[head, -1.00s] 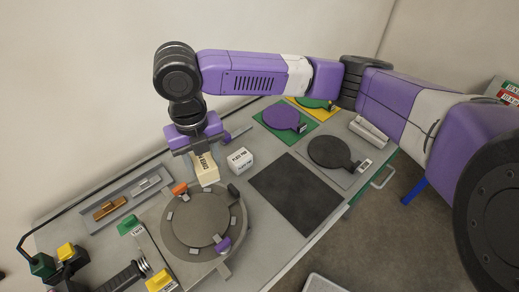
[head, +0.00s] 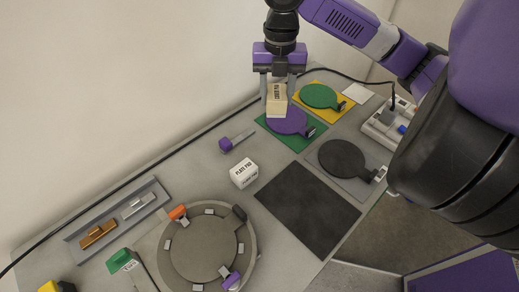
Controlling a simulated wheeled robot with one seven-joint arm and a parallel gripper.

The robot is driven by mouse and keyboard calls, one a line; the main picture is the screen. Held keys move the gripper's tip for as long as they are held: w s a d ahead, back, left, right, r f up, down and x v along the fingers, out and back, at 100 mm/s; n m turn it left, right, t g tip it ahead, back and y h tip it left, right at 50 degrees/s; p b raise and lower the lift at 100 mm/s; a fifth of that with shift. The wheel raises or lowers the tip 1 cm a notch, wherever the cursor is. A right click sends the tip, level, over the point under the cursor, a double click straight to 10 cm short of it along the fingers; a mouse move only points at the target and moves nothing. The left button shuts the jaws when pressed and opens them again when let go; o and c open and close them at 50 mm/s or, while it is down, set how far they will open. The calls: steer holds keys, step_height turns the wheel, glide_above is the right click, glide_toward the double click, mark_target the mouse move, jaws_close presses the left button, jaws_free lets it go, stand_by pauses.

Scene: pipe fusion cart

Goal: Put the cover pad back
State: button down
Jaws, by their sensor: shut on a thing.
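The cover pad (head: 277,104) is a small cream block with dark lettering on its face. My gripper (head: 278,86) is shut on it, one finger on each side, pointing down. The pad is in front of the far edge of the purple disc (head: 288,122) on the green mat (head: 296,145). It hides part of both. I cannot tell whether the pad touches the surface below or hangs just above it.
A white lettered block (head: 243,174) and a purple-handled piece (head: 236,141) stand nearby. A green disc on a yellow mat (head: 335,113), a black disc (head: 342,159), a bare black mat (head: 307,207) and a round clamp plate (head: 204,249) share the bench. A cable runs along the wall.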

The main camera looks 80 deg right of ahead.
steer(key=shift+s+a+f, duration=0.1)
steer(key=shift+f, duration=0.1)
step_height(320, 180, down, 19)
steer(key=shift+f+p, duration=0.2)
steer(key=shift+p, duration=0.55)
steer(key=shift+f, duration=0.1)
steer(key=shift+f, duration=0.1)
steer(key=c, duration=0.7)
jaws_free()
steer(key=shift+r, duration=0.2)
step_height(320, 180, up, 12)
steer(key=shift+r+b, duration=0.1)
steer(key=shift+b, duration=0.95)
